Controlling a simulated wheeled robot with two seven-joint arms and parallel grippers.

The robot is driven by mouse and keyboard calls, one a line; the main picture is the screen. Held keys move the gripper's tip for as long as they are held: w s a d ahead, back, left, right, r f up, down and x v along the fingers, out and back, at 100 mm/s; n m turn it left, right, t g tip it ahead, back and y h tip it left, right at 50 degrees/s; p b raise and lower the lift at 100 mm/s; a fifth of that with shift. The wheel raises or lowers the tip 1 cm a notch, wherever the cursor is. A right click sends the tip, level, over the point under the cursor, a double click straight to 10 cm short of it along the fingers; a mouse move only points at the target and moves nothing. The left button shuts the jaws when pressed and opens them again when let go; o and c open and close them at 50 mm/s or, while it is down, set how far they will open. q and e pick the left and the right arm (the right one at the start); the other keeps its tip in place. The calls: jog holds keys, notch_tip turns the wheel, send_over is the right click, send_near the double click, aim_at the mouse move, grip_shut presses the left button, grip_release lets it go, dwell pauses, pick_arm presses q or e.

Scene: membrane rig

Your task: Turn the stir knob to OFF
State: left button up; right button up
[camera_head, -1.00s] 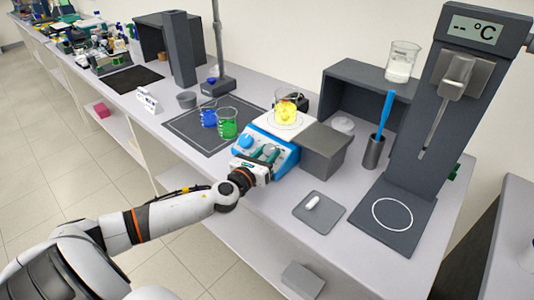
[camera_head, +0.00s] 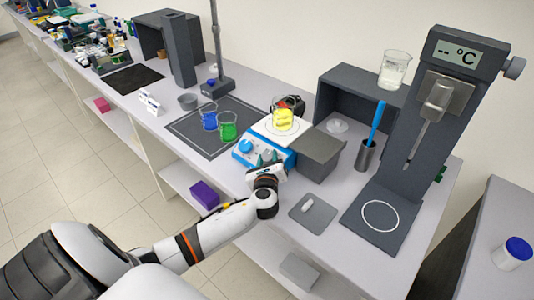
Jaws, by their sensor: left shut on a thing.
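The blue-and-white stirrer (camera_head: 277,151) stands at the bench's front edge, with a white top plate (camera_head: 272,133). A beaker of yellow liquid (camera_head: 283,118) stands on the plate. A round blue knob (camera_head: 245,147) is clear on the left of its front panel. My left gripper (camera_head: 267,160) is at the right part of that panel, with its teal fingertips closed on the stir knob. The fingers hide this knob, so its pointer and the OFF mark cannot be read. My right gripper is out of view.
Beakers of blue (camera_head: 210,119) and green liquid (camera_head: 228,129) stand left of the stirrer. A grey box (camera_head: 320,151) is close on its right. A grey pad (camera_head: 312,214) and a tall device with a display (camera_head: 458,54) are further right. Open floor lies at left.

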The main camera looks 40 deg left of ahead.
pick_arm(q)
jog(key=shift+r+n+g+y+p, duration=0.15)
jog(key=shift+n+g+y+p, duration=0.3)
jog(key=shift+n+g+y, duration=0.35)
jog(key=o, duration=1)
jog(key=shift+s+d, duration=0.35)
jog(key=b+v, duration=0.1)
jog(key=v, duration=1)
jog(key=shift+a+r, duration=0.15)
jog(key=shift+r, duration=0.05)
